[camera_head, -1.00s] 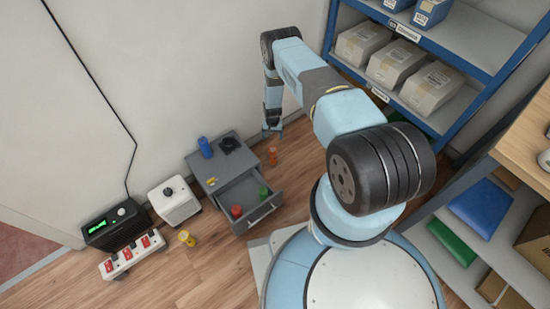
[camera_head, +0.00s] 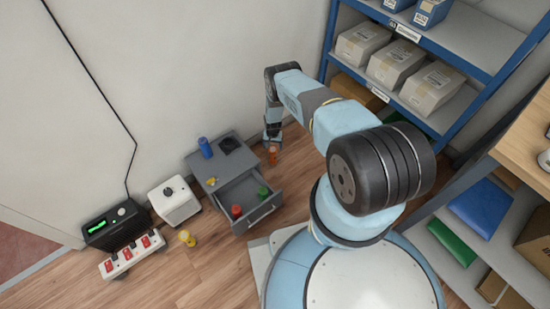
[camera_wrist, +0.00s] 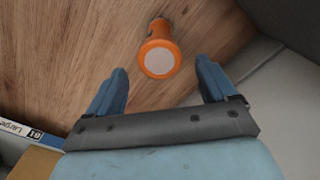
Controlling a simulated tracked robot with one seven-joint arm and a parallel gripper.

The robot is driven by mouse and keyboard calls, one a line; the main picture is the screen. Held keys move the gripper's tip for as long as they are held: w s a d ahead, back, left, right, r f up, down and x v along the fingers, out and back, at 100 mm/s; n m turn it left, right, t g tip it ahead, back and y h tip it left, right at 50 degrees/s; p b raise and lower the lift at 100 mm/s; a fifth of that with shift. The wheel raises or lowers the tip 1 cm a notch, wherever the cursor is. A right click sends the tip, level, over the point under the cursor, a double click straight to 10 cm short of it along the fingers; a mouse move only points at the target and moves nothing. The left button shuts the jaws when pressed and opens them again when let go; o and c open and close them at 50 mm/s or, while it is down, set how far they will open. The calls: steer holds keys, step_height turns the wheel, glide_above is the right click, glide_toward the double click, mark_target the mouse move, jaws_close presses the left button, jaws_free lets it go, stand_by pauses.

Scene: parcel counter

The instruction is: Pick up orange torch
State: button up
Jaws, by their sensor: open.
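The orange torch (camera_head: 273,155) stands upright on the wooden floor, just right of the grey drawer unit. In the wrist view the torch (camera_wrist: 159,58) shows its round pale end, lying a little beyond and between the two blue fingertips. My gripper (camera_head: 272,143) is above and close to the torch in the head view. In the wrist view my gripper (camera_wrist: 160,85) is open, with a finger on each side and nothing between the pads.
The grey drawer unit (camera_head: 226,162) has an open drawer (camera_head: 265,207) holding a red and a green item. A blue cylinder (camera_head: 205,147) stands on top. A blue shelf rack (camera_head: 480,76) with boxes is at right. A yellow item (camera_head: 187,238) lies on the floor at left.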

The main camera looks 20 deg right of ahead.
mark_target(273, 149)
steer(key=shift+f, duration=2.4)
steer(key=shift+c, duration=0.5)
jaws_close()
